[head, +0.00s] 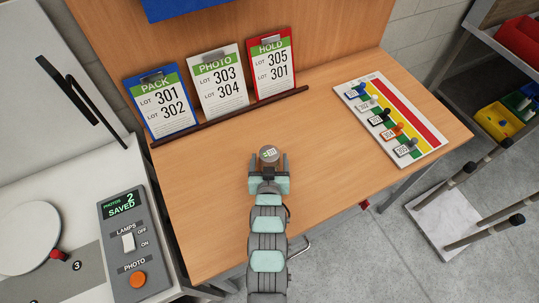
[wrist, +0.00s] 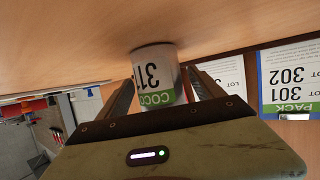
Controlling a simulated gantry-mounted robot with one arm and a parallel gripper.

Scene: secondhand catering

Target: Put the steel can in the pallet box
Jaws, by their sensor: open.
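A small can (head: 269,153) with a grey top and a small label stands on the wooden table. In the wrist view the can (wrist: 155,72) shows a white label with a green band, reading "COCO" and a number starting "31"; the rest is cut off. My gripper (head: 268,162) is open, with one finger on each side of the can. I cannot tell whether either finger touches it. No pallet box can be made out in either view.
Clipboards PACK (head: 161,101), PHOTO (head: 219,82) and HOLD (head: 270,65) lean behind a dark rail (head: 230,117). A striped board (head: 408,125) with several numbered tags lies at the table's right. A photo control box (head: 137,245) stands left. The table around the can is clear.

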